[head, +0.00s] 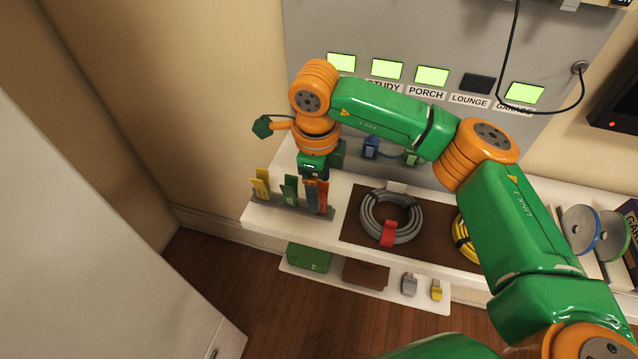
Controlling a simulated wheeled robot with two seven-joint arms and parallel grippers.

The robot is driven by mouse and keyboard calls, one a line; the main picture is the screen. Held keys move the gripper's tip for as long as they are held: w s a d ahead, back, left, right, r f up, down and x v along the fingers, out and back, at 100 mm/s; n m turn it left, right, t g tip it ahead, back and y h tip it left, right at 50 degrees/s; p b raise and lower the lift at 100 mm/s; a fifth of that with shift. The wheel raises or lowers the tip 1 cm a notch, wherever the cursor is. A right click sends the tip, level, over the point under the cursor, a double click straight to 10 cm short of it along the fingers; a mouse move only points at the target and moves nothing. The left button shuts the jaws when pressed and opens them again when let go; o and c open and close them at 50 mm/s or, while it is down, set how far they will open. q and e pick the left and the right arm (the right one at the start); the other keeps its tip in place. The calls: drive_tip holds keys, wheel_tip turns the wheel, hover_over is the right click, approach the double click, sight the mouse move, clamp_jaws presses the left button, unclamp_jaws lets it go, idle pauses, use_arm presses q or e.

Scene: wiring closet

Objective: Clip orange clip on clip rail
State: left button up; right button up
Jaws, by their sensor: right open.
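The grey clip rail (283,208) lies along the left front part of the white shelf. A yellow clip (261,184), a green clip (290,190) and a blue clip (311,196) stand upright along it. The orange clip (323,196) stands upright at the rail's right end, close beside the blue one. My right gripper (315,181) points down right above the orange and blue clips, open. Its fingertips are partly hidden, and I cannot tell whether they touch the orange clip. My left gripper is out of view.
A grey cable coil with a red tie (392,219) lies on a brown mat (353,232) right of the rail. A yellow coil (462,240) is partly behind my right arm. A lower shelf (340,277) holds boxes and small connectors. A labelled panel (450,60) stands behind.

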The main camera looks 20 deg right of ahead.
drive_tip(key=shift+r+p, duration=1.6)
drive_tip(key=shift+r, duration=0.65)
drive_tip(key=shift+r, duration=0.1)
wheel_tip(320, 180, up, 7)
drive_tip(key=b, duration=0.1)
drive_tip(key=shift+s+a, duration=0.2)
drive_tip(key=shift+s, duration=0.2)
